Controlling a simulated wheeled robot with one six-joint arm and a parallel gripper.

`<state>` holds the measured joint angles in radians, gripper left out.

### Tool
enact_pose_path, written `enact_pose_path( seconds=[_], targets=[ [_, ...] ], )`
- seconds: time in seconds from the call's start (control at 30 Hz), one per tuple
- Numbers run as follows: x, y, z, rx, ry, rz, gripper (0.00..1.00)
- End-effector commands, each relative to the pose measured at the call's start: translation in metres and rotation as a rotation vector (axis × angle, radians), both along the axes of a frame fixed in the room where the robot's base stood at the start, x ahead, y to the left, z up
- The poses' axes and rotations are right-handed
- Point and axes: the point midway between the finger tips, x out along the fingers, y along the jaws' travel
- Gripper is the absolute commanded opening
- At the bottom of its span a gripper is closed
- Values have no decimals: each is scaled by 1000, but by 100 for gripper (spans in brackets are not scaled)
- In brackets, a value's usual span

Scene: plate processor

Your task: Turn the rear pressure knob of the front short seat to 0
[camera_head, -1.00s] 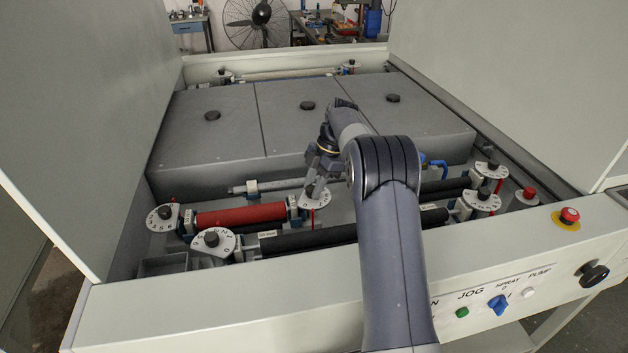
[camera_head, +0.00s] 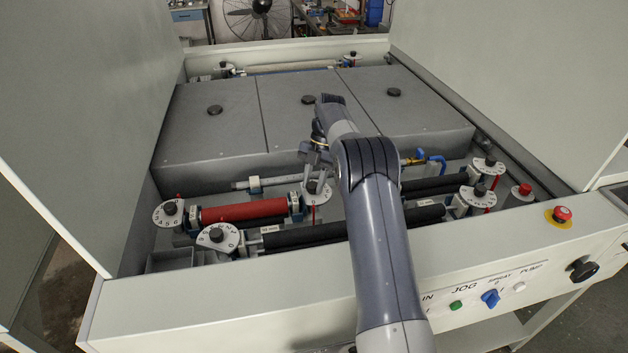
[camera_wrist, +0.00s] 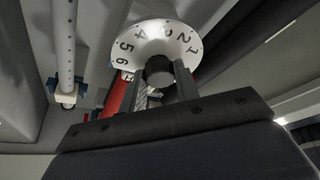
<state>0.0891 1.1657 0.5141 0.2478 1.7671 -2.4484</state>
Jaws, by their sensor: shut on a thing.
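A black pressure knob (camera_head: 312,187) stands on a white numbered dial (camera_head: 325,196) at the right end of the short red roller (camera_head: 243,212). My gripper (camera_head: 319,182) reaches down over this dial, with one finger on each side of the knob. In the wrist view the gripper (camera_wrist: 161,80) is shut on the black knob (camera_wrist: 160,70). The white dial (camera_wrist: 152,32) lies beyond it, with figures from 1 to 6 around its rim. The 0 mark and any pointer cannot be made out.
Other dials with black knobs stand at the left (camera_head: 170,210), front left (camera_head: 217,236) and right (camera_head: 480,190). Black rollers (camera_head: 300,235) run along the front. A grey covered block (camera_head: 220,150) lies behind. A red button (camera_head: 562,213) sits on the front panel.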

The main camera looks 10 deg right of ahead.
Motion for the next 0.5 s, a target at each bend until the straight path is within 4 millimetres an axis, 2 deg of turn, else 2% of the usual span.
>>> enact_pose_path(
  seconds=[0.3,0.33,0.5],
  targets=[
    [0,0,0,2,-2,3,7],
    [0,0,0,2,-2,3,32],
    [0,0,0,1,-1,1,46]
  ],
)
